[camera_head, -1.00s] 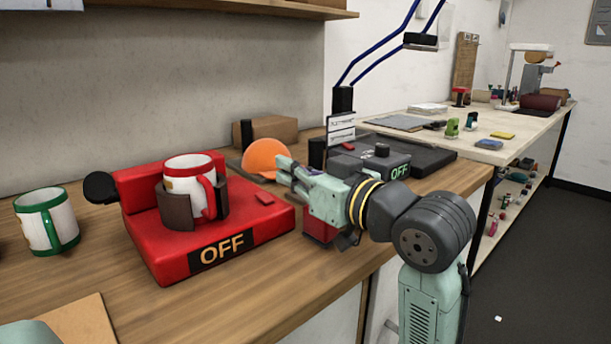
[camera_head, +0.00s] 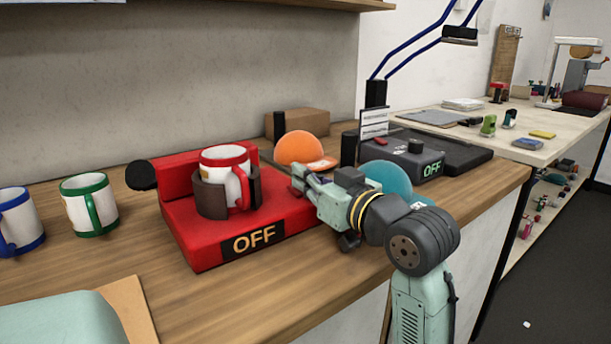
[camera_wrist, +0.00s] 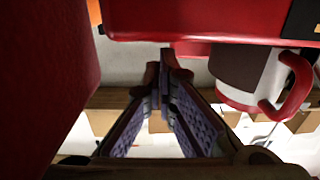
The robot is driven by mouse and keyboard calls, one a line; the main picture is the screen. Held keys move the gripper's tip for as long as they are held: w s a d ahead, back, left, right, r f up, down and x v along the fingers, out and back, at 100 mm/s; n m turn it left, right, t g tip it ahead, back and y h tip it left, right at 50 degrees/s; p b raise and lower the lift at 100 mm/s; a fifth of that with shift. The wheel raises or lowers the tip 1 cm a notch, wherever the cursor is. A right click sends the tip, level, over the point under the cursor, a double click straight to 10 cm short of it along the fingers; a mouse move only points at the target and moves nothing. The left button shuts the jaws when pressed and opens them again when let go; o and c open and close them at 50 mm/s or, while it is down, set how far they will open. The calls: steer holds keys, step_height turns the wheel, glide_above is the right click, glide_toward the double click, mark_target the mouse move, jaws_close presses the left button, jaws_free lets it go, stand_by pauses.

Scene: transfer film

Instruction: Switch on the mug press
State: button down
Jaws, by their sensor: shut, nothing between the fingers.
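The red mug press (camera_head: 200,235) stands on the wooden bench, with a black plate reading OFF on its front. A white mug with a red rim and handle (camera_head: 223,156) sits upright in its dark curved clamp (camera_head: 211,199). The mug also shows upside down in the wrist view (camera_wrist: 240,85). My gripper (camera_head: 298,176) is shut and empty at the right end of the press, close above its top. Its closed fingertips (camera_wrist: 168,60) show in the wrist view. The press's small red button is mostly hidden by my gripper; I cannot tell whether they touch.
Green-rimmed (camera_head: 75,186) and blue-rimmed (camera_head: 14,222) mugs stand to the left. A grey device reading OFF (camera_head: 420,160) stands right.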

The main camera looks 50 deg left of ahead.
steer(key=shift+a+h+p, duration=0.3)
steer(key=shift+h+p, duration=0.6)
steer(key=shift+p, duration=0.8)
steer(key=shift+f, duration=0.3)
steer(key=shift+a+r+p, duration=0.1)
steer(key=shift+r+p, duration=0.3)
steer(key=shift+r, duration=0.1)
steer(key=r+p, duration=0.4)
steer(key=shift+a+r, duration=0.1)
steer(key=shift+a, duration=0.2)
steer(key=d+r+b, duration=0.2)
steer(key=d+r, duration=0.1)
steer(key=d, duration=0.6)
steer(key=shift+s+d+b, duration=0.2)
steer(key=shift+s+b, duration=0.1)
steer(key=shift+s, duration=0.1)
steer(key=shift+a, duration=0.15)
